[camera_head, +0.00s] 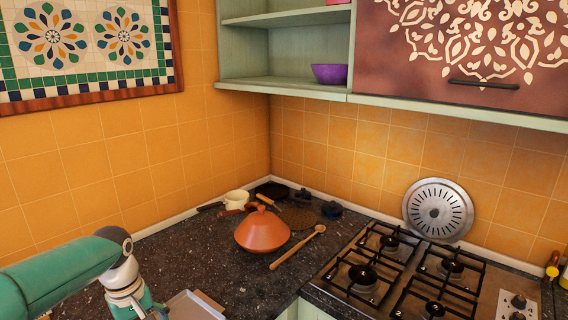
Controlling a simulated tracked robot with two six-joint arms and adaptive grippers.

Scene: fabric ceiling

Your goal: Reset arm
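My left arm comes in from the lower left, green with a white wrist joint. Only a small dark part of my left gripper (156,312) shows at the bottom edge, beside a grey metal tray (194,306). Its fingers are cut off by the frame, so I cannot tell whether it is open or shut. My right arm and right gripper are not in view.
An orange conical-lidded pot (262,232) and a wooden spoon (298,247) sit on the dark counter (215,262). Pans and a cream pot (236,198) stand in the corner behind. A gas hob (400,275) is right. A purple bowl (329,74) is on a shelf.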

